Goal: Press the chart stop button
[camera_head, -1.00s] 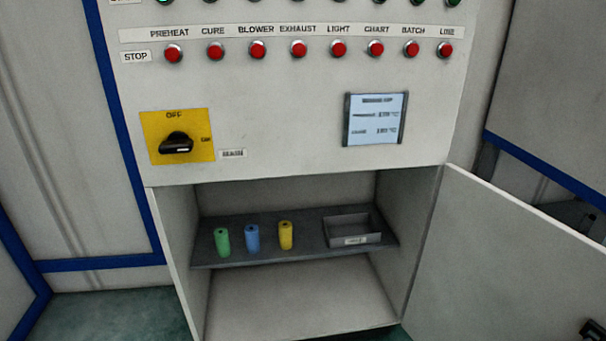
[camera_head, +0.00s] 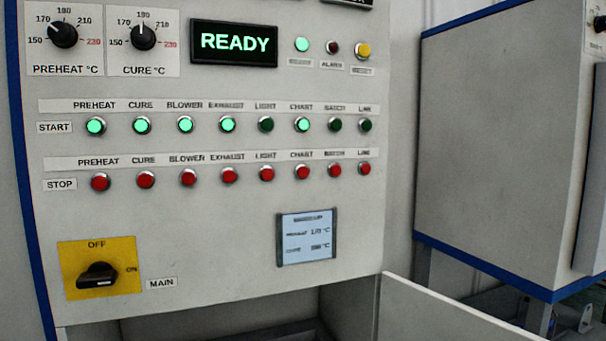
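The chart stop button (camera_head: 302,172) is a red round button in the STOP row of the control panel, under the label CHART. It sits between the red light stop button (camera_head: 267,174) and the red batch stop button (camera_head: 335,170). Right above it, the chart start button (camera_head: 303,124) glows bright green. My gripper is not in view.
The panel (camera_head: 200,270) also has a READY display (camera_head: 235,43), two temperature knobs, a small screen (camera_head: 307,238) and a black main switch (camera_head: 97,275) on yellow. Below, a cabinet door (camera_head: 440,315) stands open. A grey box unit (camera_head: 500,140) stands at right.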

